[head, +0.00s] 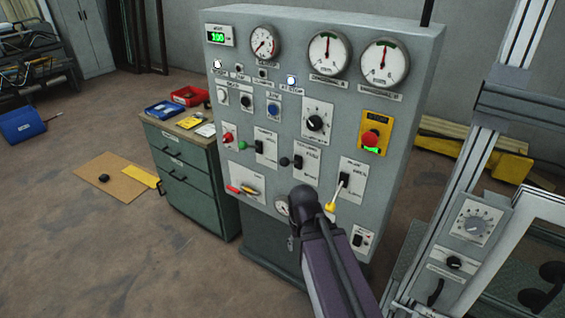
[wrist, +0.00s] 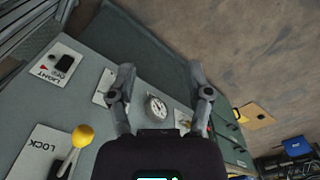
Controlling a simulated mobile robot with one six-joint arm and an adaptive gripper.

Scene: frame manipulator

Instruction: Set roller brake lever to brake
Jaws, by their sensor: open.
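The grey control panel (head: 215,60) carries several levers. A yellow-knobbed lever (head: 331,206) hangs down-left from its white plate, right of my arm; in the wrist view its yellow knob (wrist: 83,135) is by a plate reading LOCK. A black-knobbed lever (head: 285,161) and a green-knobbed lever (head: 243,145) sit further left. Labels are too small to tell which is the roller brake. My gripper (wrist: 160,72) is open and empty in front of the lower panel, with a small round gauge (wrist: 156,106) seen between its fingers. In the head view my arm hides it.
A red emergency button (head: 371,140) on a yellow box is at right. A light switch plate (head: 361,240) is low right, also in the wrist view (wrist: 64,63). A green drawer cabinet (head: 188,182) stands left. A metal frame (head: 470,150) stands close at right.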

